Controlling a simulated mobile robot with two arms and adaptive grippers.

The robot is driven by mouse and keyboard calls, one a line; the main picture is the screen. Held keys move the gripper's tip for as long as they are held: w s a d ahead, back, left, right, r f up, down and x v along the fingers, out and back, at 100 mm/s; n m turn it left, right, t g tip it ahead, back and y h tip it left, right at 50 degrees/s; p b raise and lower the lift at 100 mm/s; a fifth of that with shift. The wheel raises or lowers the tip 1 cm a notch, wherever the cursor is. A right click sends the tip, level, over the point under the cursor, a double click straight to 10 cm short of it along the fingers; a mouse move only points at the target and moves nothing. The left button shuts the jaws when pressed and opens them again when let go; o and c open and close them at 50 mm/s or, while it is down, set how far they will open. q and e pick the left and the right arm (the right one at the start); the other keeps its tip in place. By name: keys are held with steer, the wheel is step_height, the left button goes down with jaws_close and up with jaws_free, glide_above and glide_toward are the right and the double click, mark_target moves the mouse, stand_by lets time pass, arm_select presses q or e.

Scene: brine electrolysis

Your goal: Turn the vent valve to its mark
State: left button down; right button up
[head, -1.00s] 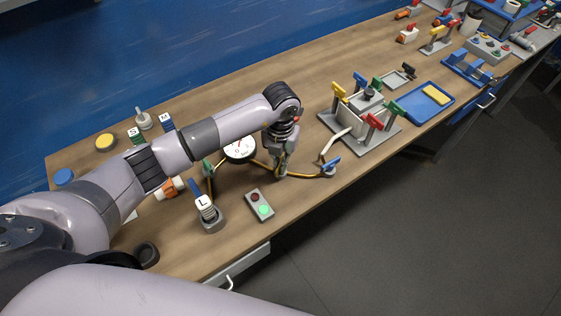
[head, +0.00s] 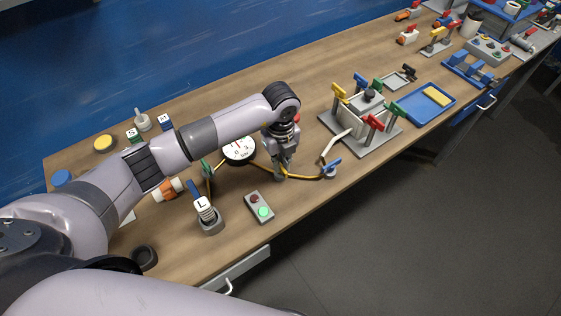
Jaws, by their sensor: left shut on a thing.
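My left gripper (head: 281,172) points down at the yellow-brown hose line (head: 260,168) on the bench, between the round white gauge (head: 239,150) and the blue-handled valve (head: 331,167). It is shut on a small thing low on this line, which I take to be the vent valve. The fingers hide that thing, so its handle angle and its mark cannot be read. A green handle (head: 205,166) stands at the line's left end. My right gripper is not in view.
A grey rack with coloured clamps (head: 360,140) and a blue tray (head: 425,117) stand to the right. The bench's front edge is close.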

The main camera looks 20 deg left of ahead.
arm_select(q)
steer(key=shift+w+n, duration=0.1)
steer(key=shift+n, duration=0.4)
steer(key=c, duration=1.7)
jaws_free()
step_height(320, 180, up, 12)
